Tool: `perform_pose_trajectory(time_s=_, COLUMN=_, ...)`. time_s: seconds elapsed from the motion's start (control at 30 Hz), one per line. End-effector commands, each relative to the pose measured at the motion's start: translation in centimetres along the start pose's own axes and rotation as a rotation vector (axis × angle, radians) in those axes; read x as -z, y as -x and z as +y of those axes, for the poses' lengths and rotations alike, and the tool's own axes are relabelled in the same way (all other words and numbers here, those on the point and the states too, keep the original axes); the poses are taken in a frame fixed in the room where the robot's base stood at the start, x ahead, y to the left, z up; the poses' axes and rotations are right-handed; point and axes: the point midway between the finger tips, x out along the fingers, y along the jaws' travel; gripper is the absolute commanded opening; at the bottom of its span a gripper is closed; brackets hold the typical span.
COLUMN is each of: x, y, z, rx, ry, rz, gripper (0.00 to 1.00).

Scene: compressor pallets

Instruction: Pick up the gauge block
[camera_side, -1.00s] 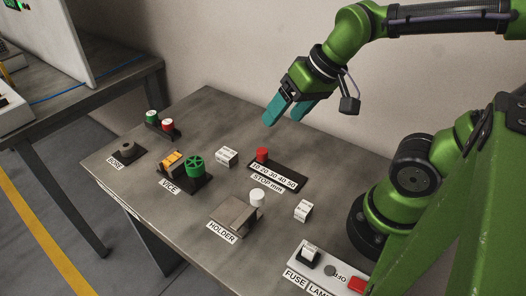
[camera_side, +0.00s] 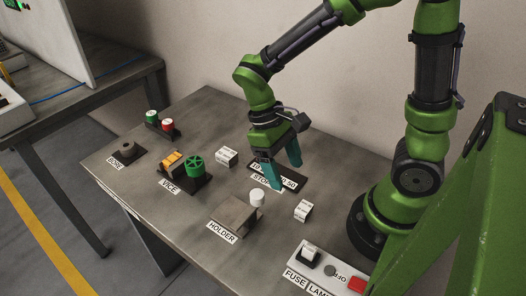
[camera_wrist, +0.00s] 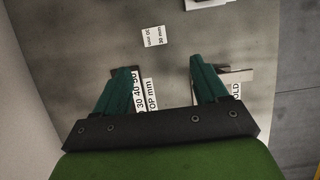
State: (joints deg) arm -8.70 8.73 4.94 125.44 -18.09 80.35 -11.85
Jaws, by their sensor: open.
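Two small white labelled blocks lie on the table, and I cannot tell for sure which is the gauge block. One white block (camera_side: 303,210) is right of the holder; a block with a label ending "30 mm" (camera_wrist: 153,36), apparently the same one, is in the wrist view beyond my fingertips. The other white block (camera_side: 226,156) is left of the stop plate, its label too small to read. My gripper (camera_side: 287,176) points down above the stop plate (camera_side: 297,184), fingers apart and nothing between them; the wrist view shows both fingertips (camera_wrist: 159,65).
The holder (camera_side: 235,215) and a white cylinder (camera_side: 257,197) stand close in front of my gripper. The vice (camera_side: 185,183), bore (camera_side: 127,151) and a stand with green and red pieces (camera_side: 160,124) are left. The fuse and lamp panel (camera_side: 322,272) is at front right.

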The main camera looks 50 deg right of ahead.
Motion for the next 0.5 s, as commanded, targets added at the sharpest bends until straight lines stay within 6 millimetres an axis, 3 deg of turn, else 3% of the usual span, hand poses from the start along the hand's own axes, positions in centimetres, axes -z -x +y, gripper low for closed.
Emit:
perform_pose_trajectory(time_s=0.2, x=-0.1, y=-4.3, z=0.0, rx=-0.002, ry=0.001, rz=-0.004, gripper=0.72)
perform_pose_trajectory(time_s=0.5, x=-0.4, y=-6.6, z=0.2, rx=0.0, ry=-0.001, rz=-0.002, gripper=0.72)
